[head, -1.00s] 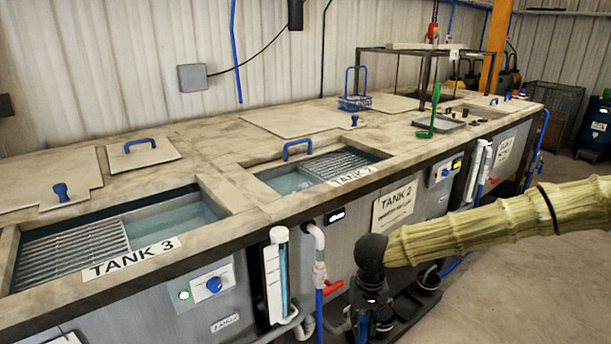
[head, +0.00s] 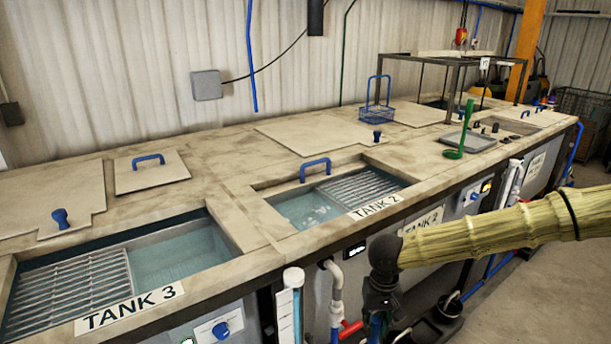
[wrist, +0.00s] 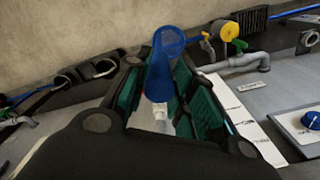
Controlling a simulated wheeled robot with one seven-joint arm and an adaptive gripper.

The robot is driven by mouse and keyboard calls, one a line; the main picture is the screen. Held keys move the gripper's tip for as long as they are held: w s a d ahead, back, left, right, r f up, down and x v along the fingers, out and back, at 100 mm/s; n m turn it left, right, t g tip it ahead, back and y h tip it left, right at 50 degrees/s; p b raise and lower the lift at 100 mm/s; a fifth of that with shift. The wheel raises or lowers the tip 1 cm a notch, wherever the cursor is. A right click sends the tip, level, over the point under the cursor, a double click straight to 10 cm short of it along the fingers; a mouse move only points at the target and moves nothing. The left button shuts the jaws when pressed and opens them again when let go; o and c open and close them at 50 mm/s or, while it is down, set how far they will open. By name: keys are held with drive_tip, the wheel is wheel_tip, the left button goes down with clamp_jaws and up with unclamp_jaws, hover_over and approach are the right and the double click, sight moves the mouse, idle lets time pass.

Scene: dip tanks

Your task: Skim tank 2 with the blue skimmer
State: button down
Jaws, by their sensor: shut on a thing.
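My gripper (head: 378,312) hangs at the end of the arm in front of the tank bench, beside the front panel of tank 2. In the wrist view my gripper (wrist: 172,85) has its teal-padded fingers closed around a blue rod-like thing (wrist: 168,50), apparently the handle of the blue skimmer. The skimmer's head is not clearly visible. Tank 2 (head: 262,196) is an open basin in the bench top, with clear water (head: 305,208) at left and a metal grating (head: 362,187) at right. Its label (head: 375,206) lies on the front rim.
Tank 3 (head: 215,215) is open at left. A blue handle (head: 315,165) stands at tank 2's back edge. A blue wire basket (head: 376,112) and a green ladle-like tool (head: 456,152) stand farther right. Pipes (head: 336,290) and a red valve lever (head: 350,330) run below the bench front.

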wheel_tip(320, 180, up, 8)
drive_tip(key=p, duration=0.7)
drive_tip(key=shift+r, duration=0.1)
drive_tip(key=shift+f, duration=0.2)
